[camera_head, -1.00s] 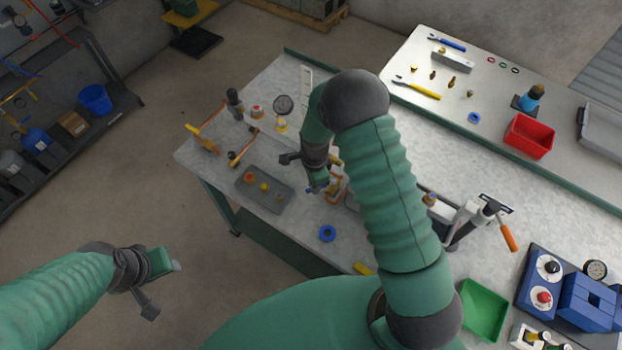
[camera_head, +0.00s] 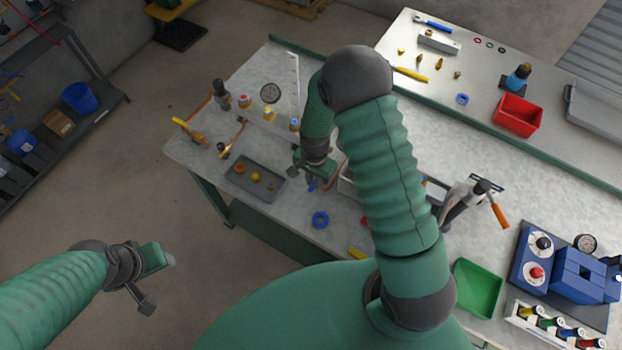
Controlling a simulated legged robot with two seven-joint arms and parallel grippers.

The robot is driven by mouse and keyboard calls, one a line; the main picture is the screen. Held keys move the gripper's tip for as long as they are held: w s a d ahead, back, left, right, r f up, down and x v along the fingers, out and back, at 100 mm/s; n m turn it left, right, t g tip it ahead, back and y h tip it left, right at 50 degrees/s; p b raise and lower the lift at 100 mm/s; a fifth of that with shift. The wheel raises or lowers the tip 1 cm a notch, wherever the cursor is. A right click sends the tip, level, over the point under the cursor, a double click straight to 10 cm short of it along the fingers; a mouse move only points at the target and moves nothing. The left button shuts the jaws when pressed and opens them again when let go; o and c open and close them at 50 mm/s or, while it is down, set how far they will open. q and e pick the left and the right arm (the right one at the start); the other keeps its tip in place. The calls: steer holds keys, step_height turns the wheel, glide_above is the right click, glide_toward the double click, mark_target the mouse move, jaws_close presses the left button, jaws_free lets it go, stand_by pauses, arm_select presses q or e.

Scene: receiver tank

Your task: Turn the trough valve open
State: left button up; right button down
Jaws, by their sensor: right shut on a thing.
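My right gripper (camera_head: 314,180) points down over the metal workbench (camera_head: 280,220). It is shut on a small blue part (camera_head: 312,185), which looks like the trough valve's handle. The gripper and my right arm hide most of the valve, and I cannot tell how far it is turned. A pale edge (camera_head: 347,183) just right of the gripper may be the trough; my arm covers the rest. My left gripper (camera_head: 160,274) hangs over the floor, away from the bench; I cannot tell whether it is open.
A grey tray (camera_head: 256,195) with small fittings lies left of the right gripper. A blue ring (camera_head: 320,219) lies in front of it. A green bin (camera_head: 477,288) and blue units (camera_head: 577,274) are at right.

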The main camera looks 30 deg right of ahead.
steer(key=shift+w+d+r, duration=0.15)
steer(key=shift+w+d, duration=0.15)
steer(key=c, duration=1.6)
jaws_free()
steer(key=shift+o, duration=1.1)
steer(key=shift+d, duration=0.1)
steer(key=shift+d+f, duration=0.15)
steer(key=shift+f, duration=0.05)
arm_select(q)
steer(key=shift+d+f+b, duration=0.15)
steer(key=shift+f+b, duration=0.35)
steer(key=shift+b, duration=0.05)
steer(key=shift+d+f+b, duration=0.15)
steer(key=shift+f+b, duration=0.35)
arm_select(e)
step_height(320, 180, up, 17)
steer(key=shift+f, duration=0.15)
